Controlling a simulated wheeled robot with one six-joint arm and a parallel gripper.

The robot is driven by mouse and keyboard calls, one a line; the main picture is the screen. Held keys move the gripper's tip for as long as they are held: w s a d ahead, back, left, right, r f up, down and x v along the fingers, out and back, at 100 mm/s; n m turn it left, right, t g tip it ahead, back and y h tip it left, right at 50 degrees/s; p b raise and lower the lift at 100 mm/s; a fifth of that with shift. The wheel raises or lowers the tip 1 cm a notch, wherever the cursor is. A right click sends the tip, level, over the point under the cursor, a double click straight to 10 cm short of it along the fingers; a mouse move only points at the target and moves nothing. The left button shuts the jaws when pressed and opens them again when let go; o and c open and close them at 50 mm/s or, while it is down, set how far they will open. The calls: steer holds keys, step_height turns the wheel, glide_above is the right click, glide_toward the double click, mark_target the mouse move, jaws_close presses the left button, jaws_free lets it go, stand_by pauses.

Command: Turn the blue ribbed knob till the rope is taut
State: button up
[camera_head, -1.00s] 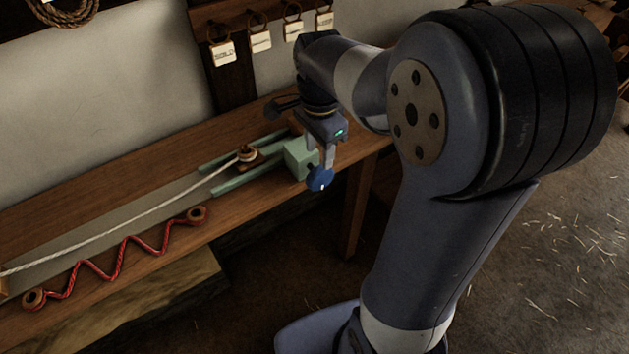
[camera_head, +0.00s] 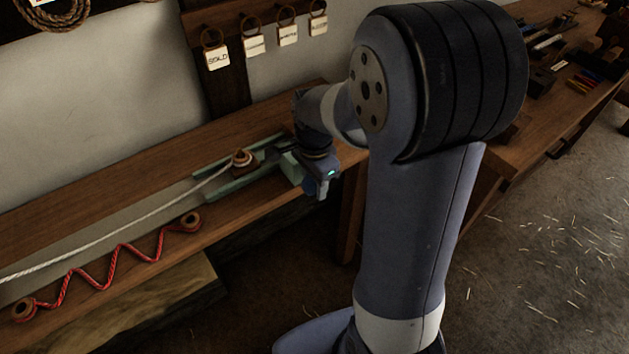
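The blue ribbed knob (camera_head: 309,186) is at the right end of the green slide, beside its pale green block (camera_head: 291,167). Only a small blue part of it shows. My gripper (camera_head: 321,190) is right at the knob and covers most of it. Whether its fingers are closed on the knob is hidden. The white rope (camera_head: 115,231) runs from the left edge of the view to a wooden post (camera_head: 242,160) on the slide and lies in a slight curve.
A red zigzag cord (camera_head: 105,272) between two wooden rings lies along the bench's front edge. Labelled tags (camera_head: 253,46) hang on the wall behind. Another bench (camera_head: 560,105) with tools stands at the right. Straw lies on the open floor.

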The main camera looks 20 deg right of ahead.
jaws_close()
steer(key=shift+r+y+p, duration=0.15)
steer(key=shift+y+p, duration=0.25)
steer(key=shift+p, duration=0.05)
steer(key=shift+d+r+g+y+p, duration=0.1)
steer(key=shift+g+y+p, duration=0.3)
steer(key=shift+y+p, duration=0.45)
steer(key=g+y+p, duration=0.1)
steer(key=y+p, duration=0.1)
steer(key=y, duration=0.2)
steer(key=shift+y, duration=0.25)
steer(key=g+y+p, duration=0.1)
steer(key=g+y, duration=0.1)
steer(key=y, duration=0.3)
steer(key=g+y, duration=0.1)
steer(key=y, duration=0.1)
steer(key=y+b, duration=0.1)
steer(key=y, duration=0.2)
steer(key=shift+w+g, duration=0.1)
steer(key=shift+g, duration=0.3)
steer(key=shift+y, duration=0.4)
